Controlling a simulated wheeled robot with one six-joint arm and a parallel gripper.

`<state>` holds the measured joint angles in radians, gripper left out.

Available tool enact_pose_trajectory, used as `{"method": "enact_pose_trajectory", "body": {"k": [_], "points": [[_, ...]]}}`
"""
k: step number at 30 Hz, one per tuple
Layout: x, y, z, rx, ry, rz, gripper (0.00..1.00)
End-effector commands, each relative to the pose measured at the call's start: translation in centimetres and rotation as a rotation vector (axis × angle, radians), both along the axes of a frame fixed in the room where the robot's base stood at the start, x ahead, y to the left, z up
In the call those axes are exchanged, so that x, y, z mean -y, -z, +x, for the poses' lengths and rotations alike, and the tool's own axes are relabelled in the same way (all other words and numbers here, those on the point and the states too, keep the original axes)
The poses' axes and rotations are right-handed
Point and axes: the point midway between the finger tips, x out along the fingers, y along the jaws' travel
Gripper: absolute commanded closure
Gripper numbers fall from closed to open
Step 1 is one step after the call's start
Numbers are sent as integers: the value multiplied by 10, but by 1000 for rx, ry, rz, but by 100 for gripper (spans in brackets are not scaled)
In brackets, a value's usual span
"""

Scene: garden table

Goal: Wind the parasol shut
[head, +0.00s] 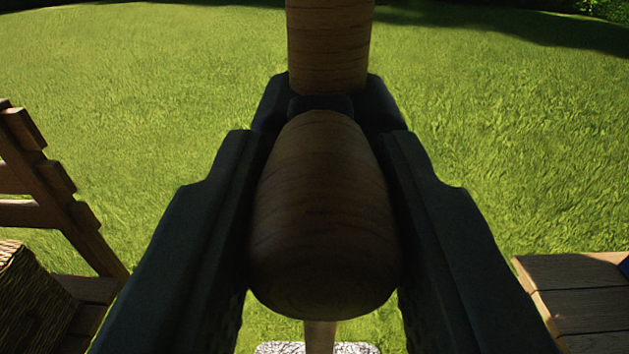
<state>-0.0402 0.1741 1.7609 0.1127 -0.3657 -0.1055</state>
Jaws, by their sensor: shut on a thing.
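My gripper (322,165) reaches forward with one dark finger on each side of a rounded wooden crank knob (320,220). It is shut on the knob, which fills the space between the fingers. Beyond the knob is a dark crank housing (322,102), partly hidden by the knob and fingers. The wooden parasol pole (328,45) rises above it, and a thin part of the pole shows below the knob. The parasol's canopy is out of view, so I cannot tell how far open it is.
A pale speckled base (275,349) shows at the bottom middle. A wooden chair (60,205) and a woven basket (28,295) stand at left. A wooden slatted surface (575,290) is at lower right, with a blue thing (625,266) at the picture's edge. Open lawn lies beyond.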

Motion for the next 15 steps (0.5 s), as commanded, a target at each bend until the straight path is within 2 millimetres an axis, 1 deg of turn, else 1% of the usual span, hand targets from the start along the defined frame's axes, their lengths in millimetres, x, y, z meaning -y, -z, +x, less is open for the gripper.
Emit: {"method": "enact_pose_trajectory", "body": {"k": [1,3,8,11,15], "points": [[-8,4,0,-4,-4,1,93],[-17,5,0,-4,-3,1,93],[-28,7,0,-3,-2,0,93],[-36,11,0,-3,-2,1,93],[-51,20,0,-4,-3,0,93]]}}
